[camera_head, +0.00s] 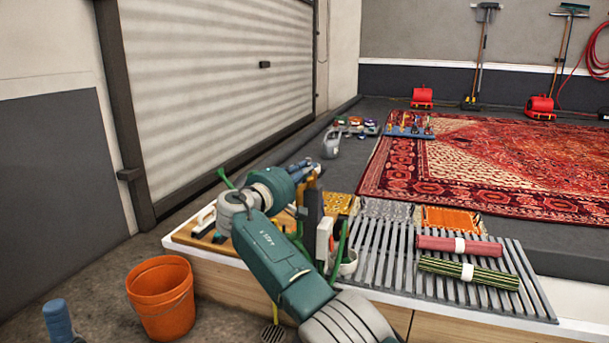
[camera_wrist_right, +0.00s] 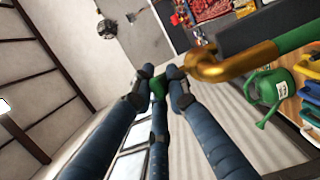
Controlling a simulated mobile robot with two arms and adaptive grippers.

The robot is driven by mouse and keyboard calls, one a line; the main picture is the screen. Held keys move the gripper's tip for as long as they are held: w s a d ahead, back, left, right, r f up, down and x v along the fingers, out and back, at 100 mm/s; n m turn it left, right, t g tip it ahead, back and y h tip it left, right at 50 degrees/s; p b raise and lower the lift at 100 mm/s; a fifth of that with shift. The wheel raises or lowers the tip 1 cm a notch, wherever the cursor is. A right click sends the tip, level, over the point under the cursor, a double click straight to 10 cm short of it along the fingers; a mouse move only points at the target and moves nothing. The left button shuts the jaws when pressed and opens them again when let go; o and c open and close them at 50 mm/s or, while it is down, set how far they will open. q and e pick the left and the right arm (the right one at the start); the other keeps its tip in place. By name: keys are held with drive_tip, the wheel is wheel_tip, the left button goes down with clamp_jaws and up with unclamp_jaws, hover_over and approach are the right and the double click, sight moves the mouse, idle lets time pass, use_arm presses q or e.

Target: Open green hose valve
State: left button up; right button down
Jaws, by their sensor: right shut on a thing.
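My right gripper (camera_wrist_right: 157,84) is shut on a small green piece (camera_wrist_right: 158,91), which I take to be the green valve's handle; its fingertips hide most of it. In the right wrist view, a bent brass pipe (camera_wrist_right: 208,69) stands beside the fingers, with a green sleeve or hose (camera_wrist_right: 298,36) at its right end. In the head view, the blue fingers of my right gripper (camera_head: 302,168) are beyond my teal forearm, which hides the valve. A blue piece at the lower left edge looks like part of my left gripper (camera_head: 58,320); its jaws cannot be made out.
An orange bucket (camera_head: 163,300) stands on the floor left of the bench. A slatted rack (camera_head: 390,270) holds a rolled pink towel (camera_head: 440,244) and a rolled green striped one (camera_head: 495,275). A green watering can (camera_wrist_right: 268,88) is near the pipe. A red rug (camera_head: 470,165) lies behind.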

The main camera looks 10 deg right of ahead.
drive_tip(key=shift+f, duration=0.1)
idle(0.4)
drive_tip(key=c, duration=1.7)
unclamp_jaws()
drive_tip(key=v, duration=0.7)
drive_tip(key=shift+s+a, duration=0.15)
drive_tip(key=shift+a, duration=0.05)
